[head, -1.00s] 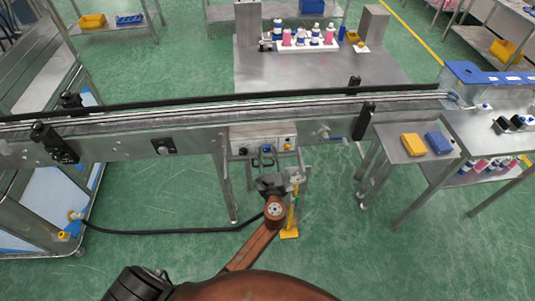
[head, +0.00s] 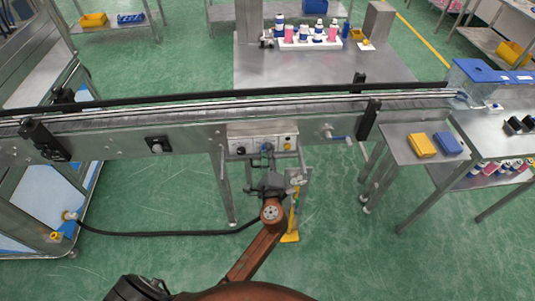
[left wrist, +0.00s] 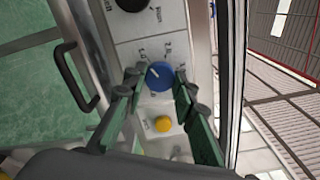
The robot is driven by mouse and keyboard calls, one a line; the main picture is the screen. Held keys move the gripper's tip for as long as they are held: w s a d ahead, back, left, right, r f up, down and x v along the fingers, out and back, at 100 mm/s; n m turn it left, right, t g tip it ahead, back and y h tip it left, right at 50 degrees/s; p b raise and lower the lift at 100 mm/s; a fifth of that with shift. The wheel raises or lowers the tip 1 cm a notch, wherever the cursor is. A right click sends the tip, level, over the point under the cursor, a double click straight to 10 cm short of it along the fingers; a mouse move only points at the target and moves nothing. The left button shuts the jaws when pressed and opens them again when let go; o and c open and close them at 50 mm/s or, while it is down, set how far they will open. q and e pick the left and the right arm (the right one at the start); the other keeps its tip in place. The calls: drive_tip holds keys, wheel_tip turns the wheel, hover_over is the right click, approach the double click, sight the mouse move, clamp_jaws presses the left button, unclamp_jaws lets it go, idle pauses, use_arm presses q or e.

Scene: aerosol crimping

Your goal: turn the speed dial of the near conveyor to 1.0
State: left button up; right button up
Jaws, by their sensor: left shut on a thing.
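The near conveyor (head: 190,141) runs across the head view, with a control box (head: 262,131) on its front. The blue speed dial (head: 266,148) is at the box's middle; it also shows in the left wrist view (left wrist: 159,78). Its white pointer line slants towards the upper left there. My left gripper (head: 266,162) reaches up to the box from below. In the left wrist view its fingers (left wrist: 159,84) are closed on the dial's two sides. My right gripper is not in view.
A black knob (head: 241,150) and a yellow button (head: 288,146) flank the dial. A yellow-footed stand (head: 290,238) is beside my arm. A black cable (head: 165,234) crosses the floor.

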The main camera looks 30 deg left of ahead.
use_arm(q)
drive_tip(key=shift+n, duration=0.6)
drive_tip(key=o, duration=1.2)
drive_tip(key=shift+c, duration=0.2)
drive_tip(key=v, duration=0.7)
drive_tip(key=shift+s, duration=0.3)
drive_tip(key=shift+d, duration=0.1)
